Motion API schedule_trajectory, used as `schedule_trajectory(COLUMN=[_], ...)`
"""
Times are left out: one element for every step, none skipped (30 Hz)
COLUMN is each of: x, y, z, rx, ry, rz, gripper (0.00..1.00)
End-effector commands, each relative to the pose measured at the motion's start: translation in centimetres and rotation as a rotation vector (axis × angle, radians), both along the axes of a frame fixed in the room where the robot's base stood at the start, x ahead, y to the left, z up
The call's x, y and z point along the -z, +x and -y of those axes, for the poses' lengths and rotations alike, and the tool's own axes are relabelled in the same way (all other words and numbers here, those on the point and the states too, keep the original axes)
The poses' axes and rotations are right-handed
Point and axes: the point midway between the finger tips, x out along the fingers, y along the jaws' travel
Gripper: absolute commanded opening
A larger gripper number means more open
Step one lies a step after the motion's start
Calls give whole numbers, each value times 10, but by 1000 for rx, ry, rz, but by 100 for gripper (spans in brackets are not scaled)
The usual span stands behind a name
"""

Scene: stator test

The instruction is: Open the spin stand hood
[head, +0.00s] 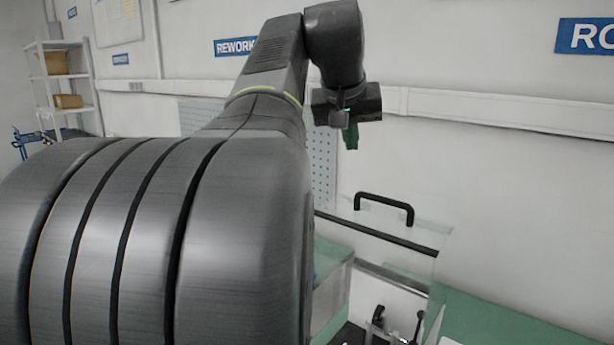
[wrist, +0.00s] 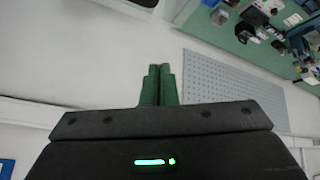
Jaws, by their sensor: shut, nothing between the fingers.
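The spin stand hood (head: 428,234) is a clear-panelled cover at the lower middle right of the head view. It has a black bar handle (head: 384,199) on top and a dark rail along it. My arm hides its left part, and I cannot tell whether it is fully shut. My gripper (head: 351,138) hangs in the air above and to the left of the handle, apart from it, with its green fingers pointing down. In the wrist view the green fingers (wrist: 157,84) are together with nothing between them. The hood does not clearly show in the wrist view.
A green bench top (head: 500,318) lies right of the hood. Dark fixtures (head: 390,325) stand low in front of it. A grey pegboard (wrist: 235,90) is on the wall, with bench parts (wrist: 255,20) beyond it. The air between my gripper and the handle looks clear.

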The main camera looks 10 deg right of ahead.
Motion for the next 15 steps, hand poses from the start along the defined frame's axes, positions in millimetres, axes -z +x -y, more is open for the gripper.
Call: schedule_trajectory(x=[1,3,5,8,11,16,20,25,31,37,43,49,55,60,68], y=[-2,-3,-2,0,2,5,7,10,14,17,20,24,28,31,35], z=[2,3,5,5,7,8,10,12,14,16,18,21,23,25,28], rx=[9,12,14,14,13,12,12,12,13,13,13,12,11,11,11], ry=[-3,-4,-5,-4,-5,-4,-4,-4,-4,-3,-3,-3,-4,-4,-4], rz=[-11,-14,-16,-17,-17,-17,-17,-17,-18,-19,-19,-18,-18,-18,-18], gripper=[0,0,0,0,0,0,0,0,0,0,0,0,0,0,0])
